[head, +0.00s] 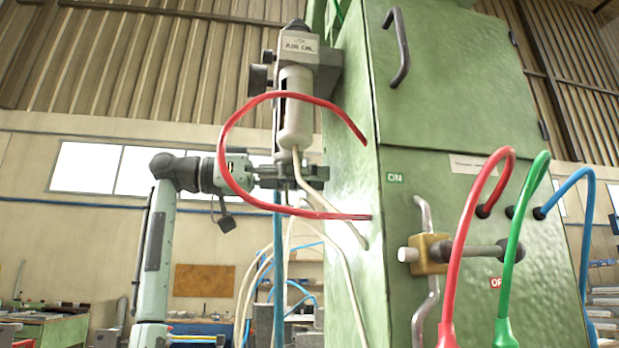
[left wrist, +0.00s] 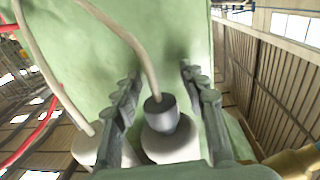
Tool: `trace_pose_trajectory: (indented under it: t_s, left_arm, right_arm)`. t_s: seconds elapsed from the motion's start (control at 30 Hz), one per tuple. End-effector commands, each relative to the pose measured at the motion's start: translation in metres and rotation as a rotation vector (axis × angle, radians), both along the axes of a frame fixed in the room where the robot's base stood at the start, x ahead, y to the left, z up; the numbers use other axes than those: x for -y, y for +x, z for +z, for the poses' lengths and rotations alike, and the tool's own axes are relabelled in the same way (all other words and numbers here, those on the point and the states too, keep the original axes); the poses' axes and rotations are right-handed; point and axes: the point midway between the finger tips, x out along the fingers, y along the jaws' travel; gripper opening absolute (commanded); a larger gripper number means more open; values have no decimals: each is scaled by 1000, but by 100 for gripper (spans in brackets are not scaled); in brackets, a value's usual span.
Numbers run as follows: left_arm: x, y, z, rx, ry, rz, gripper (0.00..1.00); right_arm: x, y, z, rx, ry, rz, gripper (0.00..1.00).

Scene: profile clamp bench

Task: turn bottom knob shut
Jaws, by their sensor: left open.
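The bottom knob (left wrist: 160,116) is a dark grey cap under the white bowl (head: 296,105) of the air unit on the green cabinet's left side. In the left wrist view it sits between my fingers, with the pale bowl (left wrist: 172,146) behind it and a cream hose (left wrist: 135,45) coming out of its end. My left gripper (left wrist: 160,75) is open, with one finger on each side of the knob; I see a gap on both sides. In the head view my left gripper (head: 318,178) is just below the bowl, where it mostly hides the knob. My right gripper is not in view.
A red hose (head: 224,150) loops around in front of my left gripper. The green cabinet (head: 350,200) stands close to the fingertips' right. A brass valve (head: 429,254) with a lever and red, green and blue hoses are on its front. Free room lies left.

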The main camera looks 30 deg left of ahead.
Motion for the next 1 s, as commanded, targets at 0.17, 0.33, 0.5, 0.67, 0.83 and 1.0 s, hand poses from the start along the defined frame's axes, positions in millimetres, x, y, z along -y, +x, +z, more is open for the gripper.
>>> trace_pose_trajectory:
  t_s: [0.17,0.33,0.5,0.67,0.83,1.0]
  left_arm:
    - [0,0,0,0,0,0,42]
    - [0,0,0,0,0,0,25]
    - [0,0,0,0,0,1,4]
    - [0,0,0,0,0,1,0]
    - [0,0,0,0,0,1,0]
    - [-1,1,0,1,0,13,0]
  right_arm:
    - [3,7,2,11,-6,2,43]
    - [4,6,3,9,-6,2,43]
    - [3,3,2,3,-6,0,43]
    - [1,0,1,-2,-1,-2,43]
    - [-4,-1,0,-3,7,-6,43]
    - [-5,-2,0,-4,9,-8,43]
